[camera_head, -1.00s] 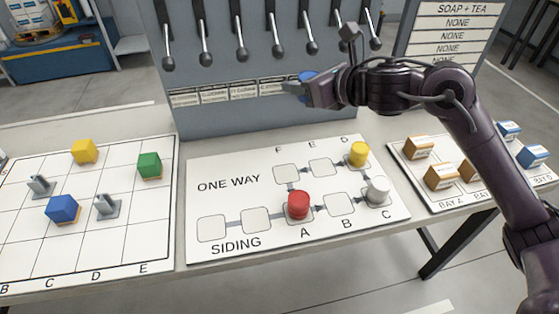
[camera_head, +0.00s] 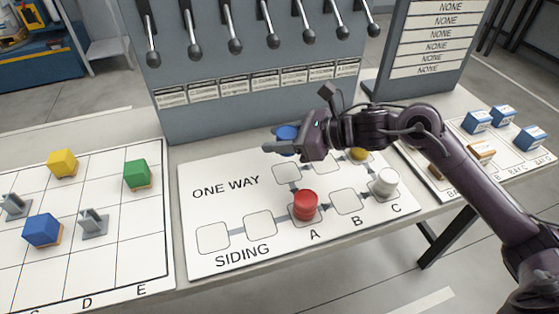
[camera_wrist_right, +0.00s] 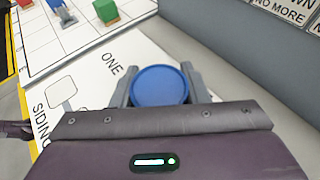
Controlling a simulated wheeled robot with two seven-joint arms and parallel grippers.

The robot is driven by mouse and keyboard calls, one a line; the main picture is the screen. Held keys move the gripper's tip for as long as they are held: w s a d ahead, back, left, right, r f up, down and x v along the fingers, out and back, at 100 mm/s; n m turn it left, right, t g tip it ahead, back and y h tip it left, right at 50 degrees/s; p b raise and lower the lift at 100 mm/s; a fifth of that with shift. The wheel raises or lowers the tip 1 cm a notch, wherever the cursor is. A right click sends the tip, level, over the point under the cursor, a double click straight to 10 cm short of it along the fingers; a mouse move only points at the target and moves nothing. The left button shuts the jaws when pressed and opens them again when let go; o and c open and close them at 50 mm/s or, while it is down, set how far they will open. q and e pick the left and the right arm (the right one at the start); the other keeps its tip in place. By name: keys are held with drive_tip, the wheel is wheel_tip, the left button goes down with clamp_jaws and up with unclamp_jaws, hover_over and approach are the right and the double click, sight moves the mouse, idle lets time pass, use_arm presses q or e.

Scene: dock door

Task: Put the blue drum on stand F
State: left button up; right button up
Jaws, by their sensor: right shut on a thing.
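The blue drum (camera_head: 287,132) is held in my right gripper (camera_head: 287,143), above the back edge of the ONE WAY board (camera_head: 215,182). In the right wrist view the blue drum (camera_wrist_right: 160,86) sits between the two fingers (camera_wrist_right: 160,88), which are closed on its sides. Stand F (camera_head: 287,174) is an empty pale square just in front of and below the drum; its letter is hidden by the gripper. My left gripper is not in view.
A red drum (camera_head: 305,205) stands on A and a white drum (camera_head: 383,183) on C. A yellow drum (camera_head: 359,154) is partly hidden behind my arm. The grey lever panel (camera_head: 215,50) rises close behind the board. A grid board with cubes (camera_head: 137,174) lies left.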

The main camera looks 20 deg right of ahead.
sight(280, 171)
wheel_tip(280, 171, down, 3)
drive_tip(key=shift+r, duration=0.1)
wheel_tip(280, 171, down, 4)
drive_tip(key=shift+f, duration=0.1)
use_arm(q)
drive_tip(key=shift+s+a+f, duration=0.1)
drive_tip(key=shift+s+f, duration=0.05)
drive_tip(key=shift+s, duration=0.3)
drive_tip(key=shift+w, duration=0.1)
